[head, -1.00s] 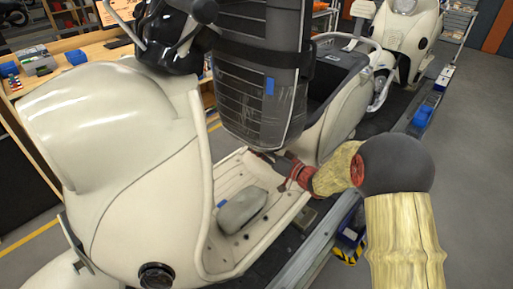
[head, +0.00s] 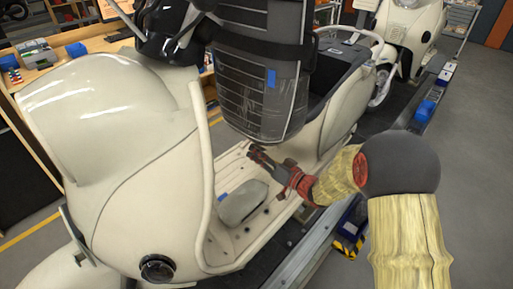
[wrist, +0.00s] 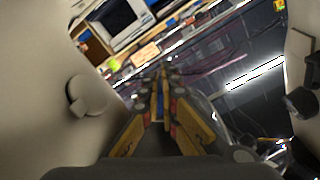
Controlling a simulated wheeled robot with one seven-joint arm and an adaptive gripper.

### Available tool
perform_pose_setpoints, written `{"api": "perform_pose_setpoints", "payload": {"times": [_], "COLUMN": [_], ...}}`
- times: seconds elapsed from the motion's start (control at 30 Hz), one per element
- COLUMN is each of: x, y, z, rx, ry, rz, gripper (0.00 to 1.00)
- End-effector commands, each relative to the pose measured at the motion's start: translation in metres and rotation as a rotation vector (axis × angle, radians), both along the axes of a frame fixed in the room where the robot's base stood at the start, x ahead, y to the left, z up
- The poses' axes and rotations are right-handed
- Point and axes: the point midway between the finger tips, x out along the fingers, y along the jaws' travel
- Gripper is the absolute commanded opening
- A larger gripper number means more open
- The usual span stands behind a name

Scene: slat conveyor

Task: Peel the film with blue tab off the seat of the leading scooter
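The leading cream scooter (head: 115,130) fills the left of the head view. Its dark ribbed seat (head: 240,65) is tipped up, with a black strap around it. Clear shiny film (head: 268,120) shows on the seat's lower part, and a small blue tab (head: 271,78) is on its face. My gripper (head: 256,152) is just below the seat's lower end, over the footwell, apart from the tab. In the wrist view its fingers (wrist: 161,80) come together at the tips. A blue strip shows between them; I cannot tell what it is.
A grey lump (head: 243,202) lies on the scooter's floorboard (head: 225,235) below my gripper. A second cream scooter (head: 408,35) stands behind on the line. A workbench (head: 60,70) is at the left. Grey floor is free at the right.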

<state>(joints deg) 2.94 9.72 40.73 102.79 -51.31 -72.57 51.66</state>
Motion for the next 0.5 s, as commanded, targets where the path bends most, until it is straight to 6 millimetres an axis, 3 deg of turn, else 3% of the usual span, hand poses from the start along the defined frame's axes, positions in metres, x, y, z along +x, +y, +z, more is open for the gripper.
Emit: {"api": "perform_pose_setpoints", "payload": {"times": [0.3, 0.5], "x": [-0.024, -0.027], "y": [0.005, 0.006], "z": [-0.011, -0.013], "rx": [-0.001, -0.001], "ry": [0.002, 0.002], "rz": [0.001, 0.001], "gripper": [0.00, 0.00]}}
